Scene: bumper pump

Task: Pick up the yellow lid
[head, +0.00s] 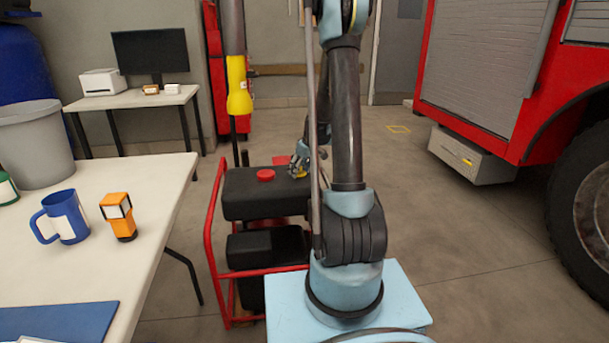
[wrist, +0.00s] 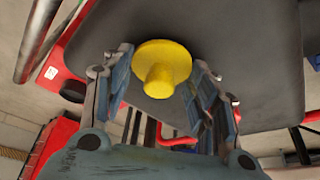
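The yellow lid (wrist: 163,70) is a round disc with a raised knob, on the black tank top (wrist: 238,45) in the wrist view. In the head view only a small yellow bit of the lid (head: 300,175) shows beside my gripper (head: 299,163), on the black tank (head: 245,200). My gripper (wrist: 165,62) is open, with one finger on each side of the lid. The knob points toward the wrist camera. I cannot tell whether the fingers touch the lid's edge.
A red cap (head: 265,175) sits on the tank left of my gripper. A red tube frame (head: 213,240) surrounds the tank. A white table (head: 150,210) with a blue mug (head: 68,220) stands at left. A red truck (head: 545,130) stands at right, with open floor between.

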